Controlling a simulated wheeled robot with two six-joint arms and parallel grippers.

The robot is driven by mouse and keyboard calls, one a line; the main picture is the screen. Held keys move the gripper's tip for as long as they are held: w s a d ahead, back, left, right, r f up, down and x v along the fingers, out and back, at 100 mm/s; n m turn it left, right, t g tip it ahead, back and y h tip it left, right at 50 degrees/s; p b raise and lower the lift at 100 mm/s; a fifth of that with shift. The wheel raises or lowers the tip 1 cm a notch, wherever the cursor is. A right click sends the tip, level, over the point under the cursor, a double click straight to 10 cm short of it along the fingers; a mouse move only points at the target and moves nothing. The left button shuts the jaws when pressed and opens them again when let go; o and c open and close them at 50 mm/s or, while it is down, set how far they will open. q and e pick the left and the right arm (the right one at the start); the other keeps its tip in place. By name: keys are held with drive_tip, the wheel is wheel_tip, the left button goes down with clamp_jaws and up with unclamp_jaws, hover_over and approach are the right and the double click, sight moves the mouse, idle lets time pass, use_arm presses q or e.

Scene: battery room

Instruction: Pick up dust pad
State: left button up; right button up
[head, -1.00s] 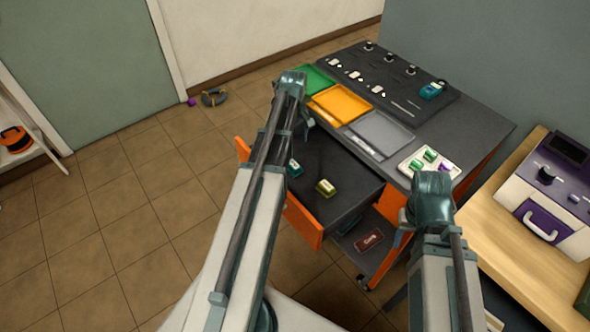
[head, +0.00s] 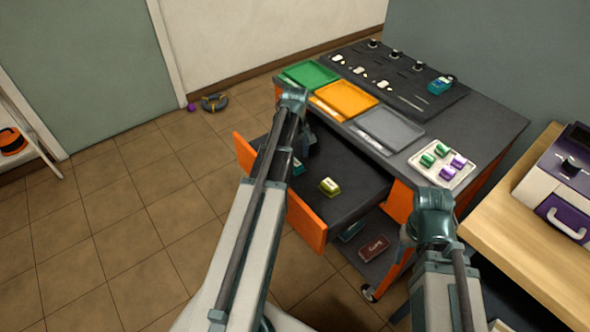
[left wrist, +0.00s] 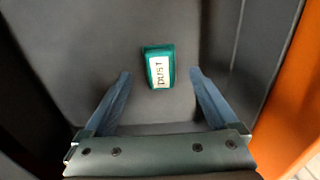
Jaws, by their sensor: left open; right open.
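The dust pad is a small teal block with a white label reading DUST (left wrist: 160,68). It lies on the floor of the open drawer (head: 345,205). In the head view the dust pad (head: 298,167) is mostly hidden behind my left arm. My left gripper (left wrist: 160,73) is open and empty, with the pad between and just beyond its two fingertips; neither finger visibly touches it. In the head view this gripper is largely hidden by its own arm over the drawer. My right arm is bent at the right, and its gripper is out of sight.
A yellow-green pad (head: 329,187) lies in the same drawer. The orange drawer front (head: 306,222) and side walls stand close around. Above are green (head: 310,74), orange (head: 346,97) and grey trays (head: 389,129), and a white tray (head: 462,178) with small blocks.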

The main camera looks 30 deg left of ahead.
sight(295, 162)
use_arm(q)
wheel_tip(295, 162, down, 3)
drive_tip(key=shift+f+b, duration=0.15)
drive_tip(key=shift+b, duration=1)
drive_tip(key=c, duration=1.4)
